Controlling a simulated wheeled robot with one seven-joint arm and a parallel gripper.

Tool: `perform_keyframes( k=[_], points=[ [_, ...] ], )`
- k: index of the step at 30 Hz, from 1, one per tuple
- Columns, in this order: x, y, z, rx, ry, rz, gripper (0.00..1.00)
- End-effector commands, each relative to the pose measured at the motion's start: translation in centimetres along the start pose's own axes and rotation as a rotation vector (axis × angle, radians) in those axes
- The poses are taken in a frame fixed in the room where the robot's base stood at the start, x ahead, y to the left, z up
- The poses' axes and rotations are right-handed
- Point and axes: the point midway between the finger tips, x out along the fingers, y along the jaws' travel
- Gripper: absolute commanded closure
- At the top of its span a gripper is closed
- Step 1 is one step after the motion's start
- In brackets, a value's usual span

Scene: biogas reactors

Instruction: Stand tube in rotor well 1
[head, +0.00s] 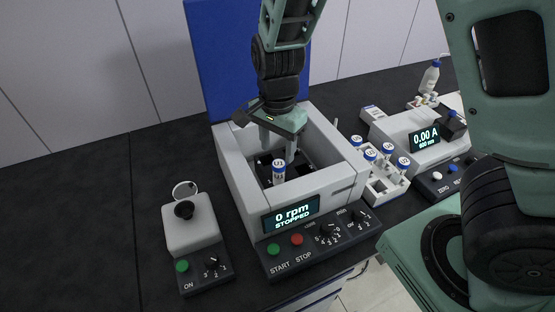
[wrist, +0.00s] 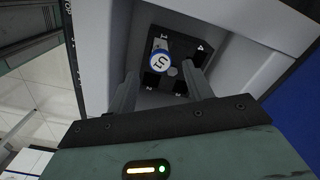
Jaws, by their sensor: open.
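The tube (head: 278,170) has a blue-rimmed white cap and stands upright inside the open centrifuge (head: 237,190). The wrist view shows its marked cap (wrist: 160,62) from above, with its body running down toward the well marked 1 on the dark rotor (wrist: 182,65). The cap hides part of the rotor, and I cannot see how deep the tube sits. My gripper (head: 278,153) is above the rotor with its fingers pointing down. In the wrist view my gripper (wrist: 160,88) is open, its fingers apart and empty, with the tube beyond them.
The centrifuge walls surround the fingers closely; its display (head: 291,214) reads 0 rpm, STOPPED. A white rack (head: 388,188) with several blue-capped tubes stands to its right. A photometer (head: 398,130) is behind that rack. A small mixer (head: 190,232) stands left. The far-left bench is clear.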

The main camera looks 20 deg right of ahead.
Motion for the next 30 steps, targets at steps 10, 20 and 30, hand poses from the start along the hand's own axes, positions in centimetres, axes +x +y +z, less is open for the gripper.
perform_keyframes(
  k=[10, 20, 30],
  points=[
    [-4.1, 0.1, 0.3, -0.022, -0.006, -0.001, 0.49],
    [-7.8, 6.5, 9.9, -0.849, -0.121, -0.055, 0.49],
    [-9.9, 14.0, 14.7, -1.677, -0.025, -0.065, 0.49]
  ],
)
